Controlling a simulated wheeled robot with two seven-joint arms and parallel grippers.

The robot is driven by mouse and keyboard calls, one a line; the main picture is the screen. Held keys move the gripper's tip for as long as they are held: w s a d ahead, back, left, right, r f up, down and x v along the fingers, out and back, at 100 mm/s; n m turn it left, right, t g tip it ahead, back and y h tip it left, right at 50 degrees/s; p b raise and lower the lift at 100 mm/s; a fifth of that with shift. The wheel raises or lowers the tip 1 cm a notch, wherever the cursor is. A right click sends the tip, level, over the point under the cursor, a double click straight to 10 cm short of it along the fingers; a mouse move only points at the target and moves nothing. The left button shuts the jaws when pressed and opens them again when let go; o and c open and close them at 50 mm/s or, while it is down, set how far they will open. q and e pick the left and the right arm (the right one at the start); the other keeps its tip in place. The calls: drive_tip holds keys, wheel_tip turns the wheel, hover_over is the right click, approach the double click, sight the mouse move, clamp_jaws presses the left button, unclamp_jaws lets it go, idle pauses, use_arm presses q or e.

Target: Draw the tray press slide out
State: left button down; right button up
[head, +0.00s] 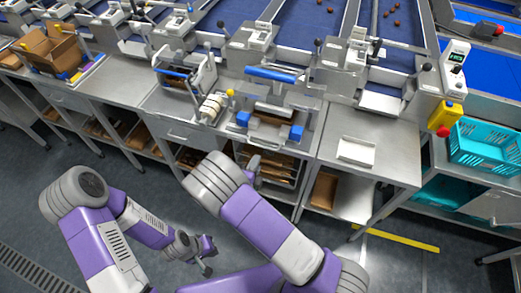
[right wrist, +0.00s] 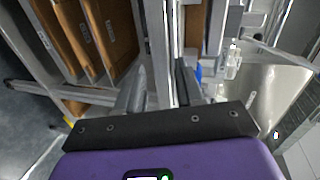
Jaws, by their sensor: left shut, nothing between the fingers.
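The tray press (head: 270,118) stands on the steel bench, with a blue block at each side and a blue bar (head: 270,73) behind it. Which part is its slide I cannot tell. My left gripper (head: 207,262) is shut and empty, low over the floor and well away from the bench. My right gripper (head: 254,165) is at the bench front just below the press, largely hidden by my wrist. In the right wrist view its fingers (right wrist: 160,85) stand apart, with a bright metal rail between or beyond them; contact is unclear.
Brown trays (head: 275,165) sit in the rack under the press; they show close up on the left in the right wrist view (right wrist: 95,40). A white tray (head: 356,151) lies on the bench to the right. A turquoise crate (head: 487,146) stands at the far right. Floor before the bench is clear.

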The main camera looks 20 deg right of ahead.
drive_tip(key=w+d+m, duration=0.1)
drive_tip(key=w+d, duration=0.2)
drive_tip(key=w, duration=0.3)
drive_tip(key=shift+w+d+h, duration=0.25)
drive_tip(key=shift+d+h, duration=0.05)
drive_tip(key=shift+d, duration=0.05)
drive_tip(key=shift+c, duration=0.2)
clamp_jaws()
idle(1.1)
